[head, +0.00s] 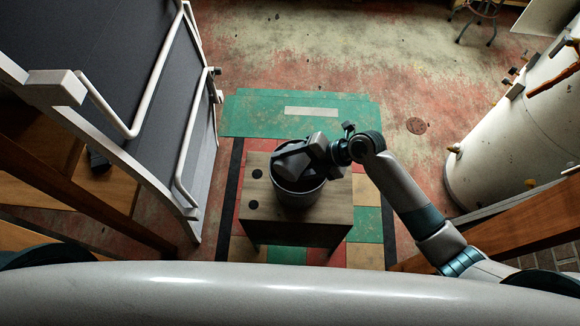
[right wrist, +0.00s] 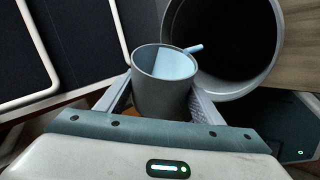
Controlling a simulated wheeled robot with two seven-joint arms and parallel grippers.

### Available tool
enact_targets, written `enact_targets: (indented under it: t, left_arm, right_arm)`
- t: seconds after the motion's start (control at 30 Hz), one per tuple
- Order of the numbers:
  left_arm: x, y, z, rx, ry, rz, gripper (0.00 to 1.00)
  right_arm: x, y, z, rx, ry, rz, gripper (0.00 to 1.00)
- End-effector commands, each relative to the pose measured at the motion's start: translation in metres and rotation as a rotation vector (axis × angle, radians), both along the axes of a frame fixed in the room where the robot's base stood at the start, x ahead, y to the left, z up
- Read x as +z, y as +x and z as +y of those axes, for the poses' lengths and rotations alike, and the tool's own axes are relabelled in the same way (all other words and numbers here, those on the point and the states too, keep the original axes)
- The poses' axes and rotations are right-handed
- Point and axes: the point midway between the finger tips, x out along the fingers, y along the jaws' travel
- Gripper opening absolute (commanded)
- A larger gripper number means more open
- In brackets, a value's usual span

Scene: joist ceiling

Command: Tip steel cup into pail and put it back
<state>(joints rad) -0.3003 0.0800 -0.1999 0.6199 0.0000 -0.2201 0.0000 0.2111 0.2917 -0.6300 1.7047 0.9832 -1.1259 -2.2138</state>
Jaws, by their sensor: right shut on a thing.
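The steel cup (right wrist: 160,97) is a grey tapered cup between the two fingers of my right gripper (right wrist: 163,104). Pale blue shows inside it, and a small pale blue piece sticks out past its rim on the right; I cannot tell what that is. The dark grey pail (head: 298,198) stands on a small wooden table (head: 318,228). My right gripper (head: 291,163) is over the pail's mouth in the head view and hides part of it; the cup is not clear there. The pail (right wrist: 222,84) has its dark opening just beyond the cup in the right wrist view. My left gripper is not in view.
Two black discs (head: 253,204) lie on the table's left side. A dark panel with white rails (head: 150,95) stands at left. A large white tank (head: 515,125) stands at right. The painted floor (head: 330,60) behind the table is clear.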

Motion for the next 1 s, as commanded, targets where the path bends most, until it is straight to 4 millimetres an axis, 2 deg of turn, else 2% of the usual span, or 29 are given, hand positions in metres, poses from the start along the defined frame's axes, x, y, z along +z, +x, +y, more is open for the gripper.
enact_targets:
  t: [1.0]
  left_arm:
    - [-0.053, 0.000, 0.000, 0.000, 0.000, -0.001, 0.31]
  right_arm:
    - [0.006, 0.014, -0.008, -0.001, 0.144, 0.247, 0.07]
